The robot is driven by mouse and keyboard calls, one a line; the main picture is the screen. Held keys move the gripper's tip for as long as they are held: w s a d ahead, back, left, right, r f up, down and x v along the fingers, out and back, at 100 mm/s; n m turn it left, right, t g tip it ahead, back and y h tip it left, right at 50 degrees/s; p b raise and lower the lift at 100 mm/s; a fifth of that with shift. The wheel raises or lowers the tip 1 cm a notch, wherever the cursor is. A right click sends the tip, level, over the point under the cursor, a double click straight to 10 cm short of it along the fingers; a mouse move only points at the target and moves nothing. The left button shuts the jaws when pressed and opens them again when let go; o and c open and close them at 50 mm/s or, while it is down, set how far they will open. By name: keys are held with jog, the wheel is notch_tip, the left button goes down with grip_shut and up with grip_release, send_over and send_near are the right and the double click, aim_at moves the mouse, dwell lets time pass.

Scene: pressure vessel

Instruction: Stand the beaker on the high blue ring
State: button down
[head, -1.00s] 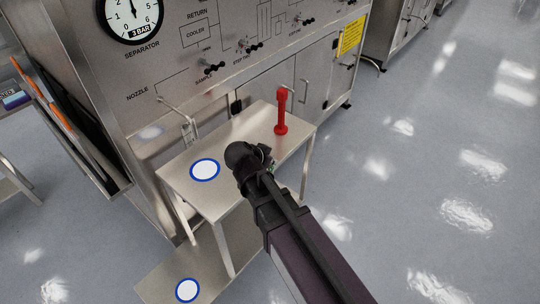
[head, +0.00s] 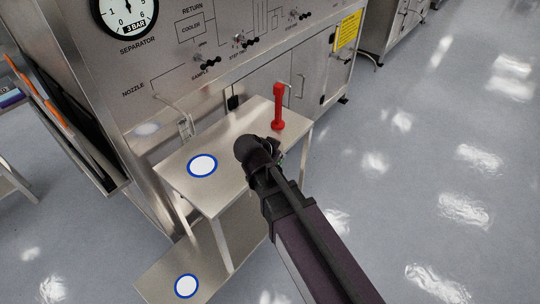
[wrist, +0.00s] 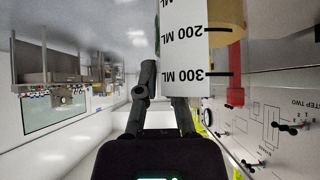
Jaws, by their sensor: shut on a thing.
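The high blue ring (head: 188,167) is a blue circle with a white middle on the top of the steel table. A second blue ring (head: 186,297) lies on the low shelf. My gripper (head: 258,150) shows in the head view to the right of the high ring, over the table's right part. In the wrist view my gripper's fingers (wrist: 164,92) are shut on the beaker (wrist: 192,48), a white body with black 200 ML and 300 ML marks that read upside down. In the head view my gripper and arm mostly hide the beaker. Its base is not clearly seen.
A red upright object (head: 278,107) stands on the table's back right part, close to my gripper. The steel panel (head: 165,55) with gauge and valves rises behind, with a nozzle pipe near the table's back left. The tabletop around the high ring is clear.

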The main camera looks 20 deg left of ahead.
jog(key=w+d+m+g+h, duration=0.1)
jog(key=w+d+m, duration=0.1)
jog(key=d, duration=1.4)
jog(key=w+d+m+g+h, duration=0.1)
jog(key=w+d+m+h, duration=0.1)
jog(key=d, duration=1.4)
jog(key=shift+w+m+g, duration=0.15)
jog(key=shift+m+g, duration=0.15)
jog(key=shift+m, duration=0.6)
